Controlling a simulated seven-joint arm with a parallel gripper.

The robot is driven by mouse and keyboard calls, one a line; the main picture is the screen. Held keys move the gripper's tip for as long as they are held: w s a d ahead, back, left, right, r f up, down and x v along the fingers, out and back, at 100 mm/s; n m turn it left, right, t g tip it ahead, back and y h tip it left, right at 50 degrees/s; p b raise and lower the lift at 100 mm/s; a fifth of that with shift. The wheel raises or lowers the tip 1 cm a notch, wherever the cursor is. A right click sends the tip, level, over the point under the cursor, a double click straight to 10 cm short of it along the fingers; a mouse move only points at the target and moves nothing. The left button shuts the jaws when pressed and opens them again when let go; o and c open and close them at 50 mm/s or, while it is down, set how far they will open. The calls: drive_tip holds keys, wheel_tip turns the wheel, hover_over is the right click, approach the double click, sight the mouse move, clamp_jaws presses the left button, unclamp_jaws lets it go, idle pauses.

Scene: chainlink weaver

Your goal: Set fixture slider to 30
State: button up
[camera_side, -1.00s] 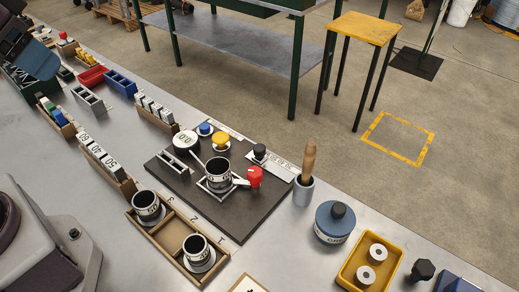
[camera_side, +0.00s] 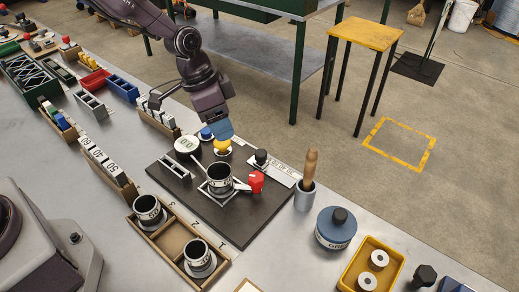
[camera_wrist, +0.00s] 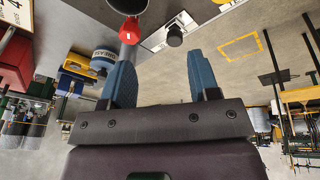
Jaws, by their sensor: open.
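The fixture slider has a black knob (camera_side: 262,157) on a white scale plate (camera_side: 284,175) at the right edge of the dark fixture board (camera_side: 232,235). The knob sits near the plate's far-left end; the scale numbers are too small to read. My gripper (camera_side: 222,138) hangs over the yellow button (camera_side: 222,146), to the left of and behind the knob. In the wrist view, my gripper (camera_wrist: 160,62) has its two blue fingers apart with nothing between them. The slider knob (camera_wrist: 175,36) appears ahead of the fingertips, outside them.
A red knob (camera_side: 256,182) on a lever and a dark cup (camera_side: 219,179) stand in front of the slider. A blue button (camera_side: 206,133) and round dial (camera_side: 187,143) are to the left. A wooden-handled tool in a grey holder (camera_side: 304,196) stands close to the plate's right end.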

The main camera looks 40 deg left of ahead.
sight(261, 152)
drive_tip(key=shift+m+t, duration=0.8)
drive_tip(key=shift+m, duration=0.1)
drive_tip(key=w+d+f, duration=0.1)
drive_tip(key=w+f, duration=0.1)
drive_tip(key=f, duration=0.1)
drive_tip(key=w+d+f, duration=0.2)
drive_tip(key=f, duration=0.2)
drive_tip(key=w+d+f, duration=0.1)
drive_tip(key=w+f, duration=0.1)
drive_tip(key=f, duration=0.1)
drive_tip(key=shift+w+d+f, duration=0.2)
drive_tip(key=shift+w+f, duration=0.2)
clamp_jaws()
drive_tip(key=d, duration=0.7)
drive_tip(key=shift+d, duration=0.15)
